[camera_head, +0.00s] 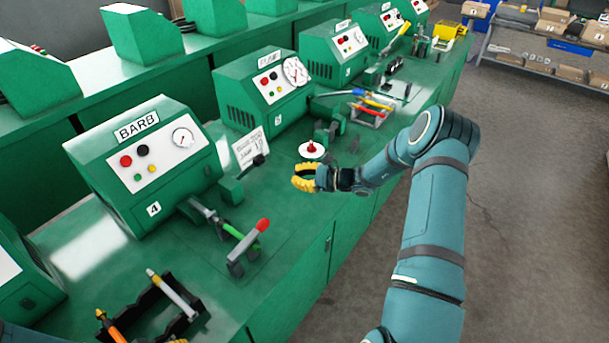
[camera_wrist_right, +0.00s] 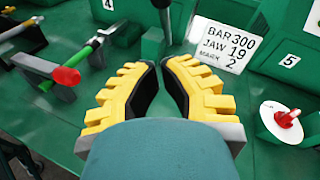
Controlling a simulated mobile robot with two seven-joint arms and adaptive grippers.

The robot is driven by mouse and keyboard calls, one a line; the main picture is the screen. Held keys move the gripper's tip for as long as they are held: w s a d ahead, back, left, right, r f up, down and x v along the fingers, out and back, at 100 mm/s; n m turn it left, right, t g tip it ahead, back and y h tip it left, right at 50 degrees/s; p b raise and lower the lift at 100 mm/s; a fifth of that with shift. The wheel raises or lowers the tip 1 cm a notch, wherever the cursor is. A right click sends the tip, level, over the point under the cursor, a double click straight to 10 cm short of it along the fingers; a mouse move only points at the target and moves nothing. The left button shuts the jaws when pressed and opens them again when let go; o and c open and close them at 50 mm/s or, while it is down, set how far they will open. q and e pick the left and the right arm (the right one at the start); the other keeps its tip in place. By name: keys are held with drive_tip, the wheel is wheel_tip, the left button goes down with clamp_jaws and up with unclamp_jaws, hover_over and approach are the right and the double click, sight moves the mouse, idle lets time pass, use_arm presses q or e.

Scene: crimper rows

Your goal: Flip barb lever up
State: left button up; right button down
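The BARB machine (camera_head: 148,165) is a green box numbered 4 at the left of the head view. Its lever (camera_head: 247,240) has a green sleeve and a red tip (camera_head: 262,225). It lies low over the bench in front of the machine, by a dark bracket. In the right wrist view the red tip (camera_wrist_right: 66,76) shows left of the fingers. My right gripper (camera_head: 300,178) has yellow fingers (camera_wrist_right: 160,65), with tips nearly together and nothing between them. It is above the bench, to the right of the lever and apart from it.
A white sign (camera_wrist_right: 226,42) stands behind the fingers. A disc with a red knob (camera_head: 312,150) is just beyond my right gripper. A black tray of tools (camera_head: 165,310) sits at lower left. More green machines (camera_head: 265,88) line the bench. The aisle at right is clear.

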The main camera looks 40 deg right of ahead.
sight(264, 159)
use_arm(q)
drive_tip(key=shift+r, duration=0.2)
drive_tip(key=shift+r+p, duration=0.35)
drive_tip(key=shift+p, duration=0.1)
use_arm(e)
drive_tip(key=w+a+r, duration=0.1)
drive_tip(key=w+a, duration=0.5)
drive_tip(key=shift+w+r, duration=0.15)
drive_tip(key=shift+w, duration=0.05)
use_arm(q)
drive_tip(key=shift+r+p, duration=0.4)
drive_tip(key=shift+r, duration=0.3)
use_arm(e)
drive_tip(key=shift+w+a+r+g+h, duration=0.2)
drive_tip(key=shift+w+r+g, duration=0.1)
drive_tip(key=shift+w+r, duration=0.3)
drive_tip(key=shift+w+a+r+g+h, duration=0.15)
drive_tip(key=shift+w+r+g, duration=0.2)
drive_tip(key=shift+r, duration=0.3)
use_arm(q)
drive_tip(key=shift+f+b, duration=0.55)
drive_tip(key=shift+f, duration=0.4)
use_arm(e)
drive_tip(key=w+a+r, duration=0.2)
drive_tip(key=w, duration=0.3)
drive_tip(key=w+a+r, duration=0.2)
drive_tip(key=w+r, duration=0.1)
drive_tip(key=w, duration=0.3)
drive_tip(key=shift+w, duration=0.15)
drive_tip(key=shift+d, duration=0.1)
